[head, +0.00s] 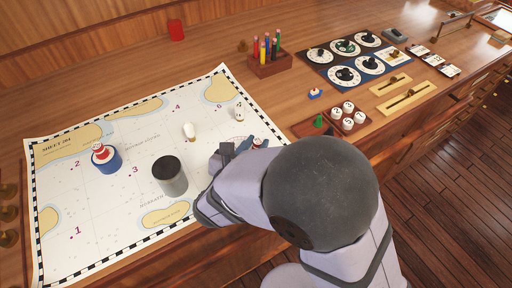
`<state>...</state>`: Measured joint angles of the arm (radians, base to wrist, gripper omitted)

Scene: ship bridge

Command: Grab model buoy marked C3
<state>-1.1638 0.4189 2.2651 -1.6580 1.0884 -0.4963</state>
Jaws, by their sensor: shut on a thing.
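My gripper (242,149) is low over the right part of the sea chart (115,215), reaching in from the lower right. It is shut on a small red-and-white model buoy (258,142), mostly hidden behind my gripper and arm. No mark can be read on it, and I cannot tell whether it touches the chart. Two small white pieces stand on the chart, one (189,130) near the middle and one (239,112) near the right edge.
A dark-topped grey cylinder (170,178) stands on the chart left of my gripper. Behind are a pencil box (269,66) and a red cup (176,30). To the right are a tray of white round pieces (347,114) and a dial panel (343,68). The chart's lower left is clear.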

